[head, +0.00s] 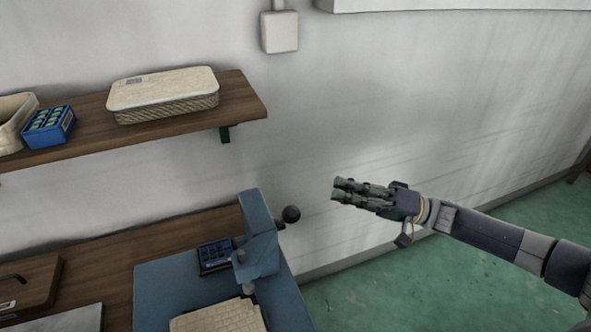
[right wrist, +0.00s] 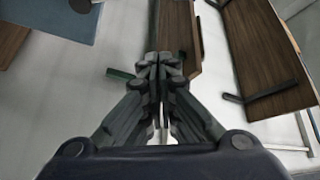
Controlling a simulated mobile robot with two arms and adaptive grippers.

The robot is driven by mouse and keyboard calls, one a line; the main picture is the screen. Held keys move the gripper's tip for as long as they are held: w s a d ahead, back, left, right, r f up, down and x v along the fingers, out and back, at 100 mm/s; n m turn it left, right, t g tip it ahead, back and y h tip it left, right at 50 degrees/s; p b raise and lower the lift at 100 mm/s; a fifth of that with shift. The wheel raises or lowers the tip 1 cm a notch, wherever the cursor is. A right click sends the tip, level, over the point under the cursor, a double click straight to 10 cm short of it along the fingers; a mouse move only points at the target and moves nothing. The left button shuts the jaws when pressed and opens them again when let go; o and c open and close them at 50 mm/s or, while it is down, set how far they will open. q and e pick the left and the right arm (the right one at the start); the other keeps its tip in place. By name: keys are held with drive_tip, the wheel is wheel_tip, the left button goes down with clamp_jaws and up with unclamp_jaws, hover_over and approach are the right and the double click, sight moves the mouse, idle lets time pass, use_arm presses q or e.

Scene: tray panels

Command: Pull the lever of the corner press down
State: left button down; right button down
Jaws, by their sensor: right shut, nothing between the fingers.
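The corner press (head: 260,233) is a blue upright frame on a blue base, at the right end of the wooden bench in the head view. Its lever ends in a black ball knob (head: 291,214), which sticks out to the right of the frame, near its upper part. My right gripper (head: 335,189) is shut and empty. It is in the air to the right of the knob and a little higher in the picture, apart from it. In the right wrist view the shut fingers (right wrist: 161,62) point up the picture, and a dark round knob (right wrist: 82,5) shows at the top left edge. My left gripper is not in view.
A wooden shelf (head: 180,122) on the wall holds a woven lidded box (head: 163,92) and a blue box (head: 48,127). A dark blue tray (head: 215,256) and a cream panel (head: 222,318) lie by the press. The green floor (head: 430,285) is clear at right.

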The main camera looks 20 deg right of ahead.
sight(284, 220)
drive_tip(key=a+r+g+p, duration=0.1)
drive_tip(key=a+p, duration=0.4)
drive_tip(key=a, duration=0.5)
drive_tip(key=shift+s+r+y+p, duration=0.3)
drive_tip(key=shift+r+y, duration=0.1)
drive_tip(key=shift+r, duration=0.5)
drive_tip(key=shift+s+f, duration=0.1)
